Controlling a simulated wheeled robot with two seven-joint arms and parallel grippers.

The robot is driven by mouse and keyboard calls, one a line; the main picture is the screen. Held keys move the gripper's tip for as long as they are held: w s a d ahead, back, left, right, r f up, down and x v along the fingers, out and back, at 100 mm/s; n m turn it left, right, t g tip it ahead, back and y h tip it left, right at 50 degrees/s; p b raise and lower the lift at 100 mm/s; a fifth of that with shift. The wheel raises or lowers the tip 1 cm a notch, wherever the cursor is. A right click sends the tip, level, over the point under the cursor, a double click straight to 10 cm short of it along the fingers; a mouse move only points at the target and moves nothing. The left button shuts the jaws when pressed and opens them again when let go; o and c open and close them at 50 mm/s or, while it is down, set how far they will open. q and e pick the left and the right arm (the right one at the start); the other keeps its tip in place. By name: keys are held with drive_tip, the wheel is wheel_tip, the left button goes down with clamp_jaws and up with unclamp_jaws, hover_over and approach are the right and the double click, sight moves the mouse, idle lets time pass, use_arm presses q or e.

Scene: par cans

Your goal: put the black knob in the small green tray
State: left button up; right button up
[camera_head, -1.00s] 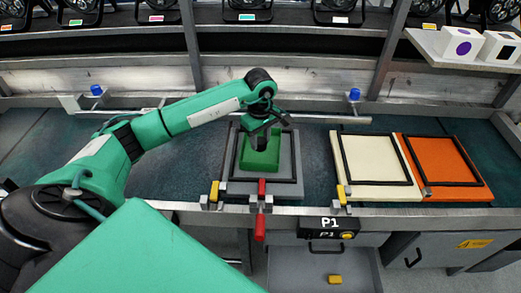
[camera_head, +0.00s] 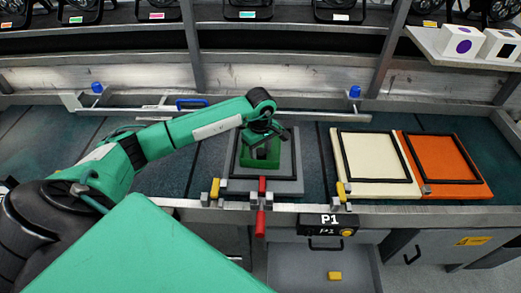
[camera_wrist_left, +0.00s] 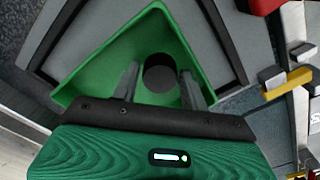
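The small green tray (camera_head: 275,160) sits inside a black frame on a grey board in the middle of the bench. My left gripper (camera_head: 263,145) points down into it. In the left wrist view, the black knob (camera_wrist_left: 160,74) shows as a dark round shape over the tray floor, between the two fingers of my left gripper (camera_wrist_left: 160,80). The fingers stand apart, with a narrow green gap on either side of the knob. The green tray's walls (camera_wrist_left: 85,75) surround the fingers. The knob's exact height above the tray floor is hard to tell. My right gripper is not in view.
A red-handled clamp (camera_head: 262,187) stands at the grey board's front edge. A cream board (camera_head: 337,160) and an orange board (camera_head: 480,187) lie to the right. A rail with blue knobs (camera_head: 354,92) runs behind. An open drawer (camera_head: 300,270) holds a yellow block (camera_head: 334,276).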

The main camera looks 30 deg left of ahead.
sight(261, 151)
use_arm(q)
drive_tip(key=shift+r, duration=0.1)
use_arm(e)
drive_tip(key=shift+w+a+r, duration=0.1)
use_arm(q)
drive_tip(key=shift+r, duration=0.15)
drive_tip(key=shift+w+r, duration=0.1)
drive_tip(key=shift+r, duration=0.2)
wheel_tip(261, 151, up, 3)
drive_tip(key=shift+r+b, duration=0.15)
drive_tip(key=shift+b, duration=0.15)
wheel_tip(261, 151, up, 8)
drive_tip(key=b, duration=0.1)
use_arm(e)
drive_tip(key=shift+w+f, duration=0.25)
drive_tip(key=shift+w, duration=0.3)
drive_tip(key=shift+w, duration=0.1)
